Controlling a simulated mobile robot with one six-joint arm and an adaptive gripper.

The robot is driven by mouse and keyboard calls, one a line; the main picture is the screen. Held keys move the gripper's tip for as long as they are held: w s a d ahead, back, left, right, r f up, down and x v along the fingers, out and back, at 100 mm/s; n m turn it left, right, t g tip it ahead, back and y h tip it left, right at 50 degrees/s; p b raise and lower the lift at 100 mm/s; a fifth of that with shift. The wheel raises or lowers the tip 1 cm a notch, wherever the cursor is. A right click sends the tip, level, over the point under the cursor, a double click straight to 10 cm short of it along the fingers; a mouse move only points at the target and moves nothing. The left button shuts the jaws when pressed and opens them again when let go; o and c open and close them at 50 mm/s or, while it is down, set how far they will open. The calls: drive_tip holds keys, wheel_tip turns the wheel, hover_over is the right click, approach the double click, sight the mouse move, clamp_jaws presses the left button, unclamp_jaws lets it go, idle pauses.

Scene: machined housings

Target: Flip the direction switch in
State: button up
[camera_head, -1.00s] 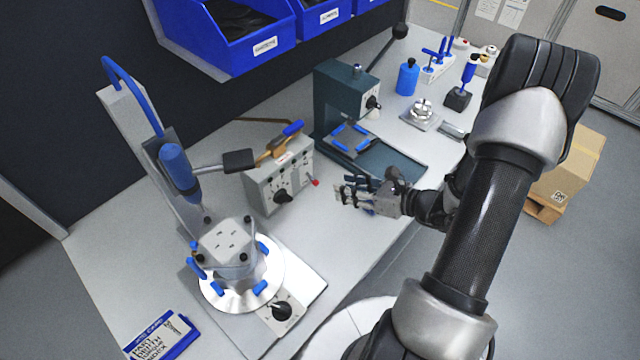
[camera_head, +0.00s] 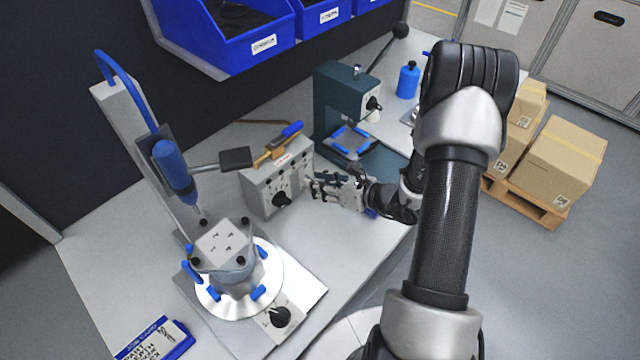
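A grey control box (camera_head: 270,188) stands on the bench, with a black knob (camera_head: 283,200) and small controls on its front. The red-tipped lever at the box's right end, which may be the direction switch, is now hidden behind my gripper. My gripper (camera_head: 314,190) is at the right end of the box front, with its fingertips pointing left towards it. I cannot tell whether the fingers touch the lever or the box, or whether they are open or shut.
A fixture with a machined housing (camera_head: 222,245) on a round plate stands front left, under a blue-handled tool (camera_head: 175,170). A dark green press (camera_head: 340,105) stands behind my gripper. Blue bins (camera_head: 230,40) hang above. The bench front between fixture and gripper is clear.

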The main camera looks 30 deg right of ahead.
clamp_jaws()
